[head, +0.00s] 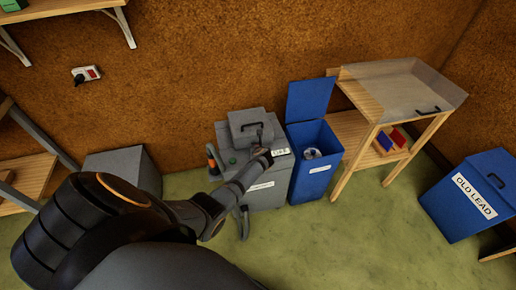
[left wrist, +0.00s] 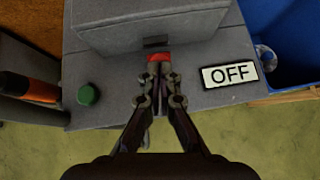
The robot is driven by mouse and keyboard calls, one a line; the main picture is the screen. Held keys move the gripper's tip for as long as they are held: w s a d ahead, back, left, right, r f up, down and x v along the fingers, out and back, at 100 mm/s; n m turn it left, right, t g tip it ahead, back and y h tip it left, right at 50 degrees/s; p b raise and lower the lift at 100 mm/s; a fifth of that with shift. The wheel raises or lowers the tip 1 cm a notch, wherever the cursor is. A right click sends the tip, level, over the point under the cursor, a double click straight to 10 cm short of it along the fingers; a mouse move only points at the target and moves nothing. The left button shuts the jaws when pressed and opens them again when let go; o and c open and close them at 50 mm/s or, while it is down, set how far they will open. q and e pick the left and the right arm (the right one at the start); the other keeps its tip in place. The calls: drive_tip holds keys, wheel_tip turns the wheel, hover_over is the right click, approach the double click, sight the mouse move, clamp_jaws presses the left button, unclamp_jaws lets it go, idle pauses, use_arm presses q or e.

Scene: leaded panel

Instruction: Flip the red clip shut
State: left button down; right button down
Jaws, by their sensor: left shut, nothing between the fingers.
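The red clip (left wrist: 158,56) shows in the left wrist view at the front edge of the grey machine's lid, just beyond my fingertips. My left gripper (left wrist: 160,70) is shut and empty, with its tips at the clip's near side; I cannot tell whether they touch it. The clip's lower part is hidden behind the fingers. In the head view my left gripper (head: 262,150) is at the top front of the grey machine (head: 268,190), and the clip is too small to make out. My right gripper is not in view.
A green button (left wrist: 88,95) and an OFF label (left wrist: 229,74) flank the gripper. An orange-and-black handle (head: 213,159) is at the machine's left. An open blue bin (head: 312,182) stands to the right, beside a wooden hooded bench (head: 370,135). The OLD LEAD bin (head: 465,205) is further right.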

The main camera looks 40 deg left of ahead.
use_arm(q)
drive_tip(key=shift+w+a+r+g+h+p, duration=0.5)
drive_tip(key=shift+g+h+p, duration=0.2)
drive_tip(key=shift+p, duration=0.7)
idle(1.5)
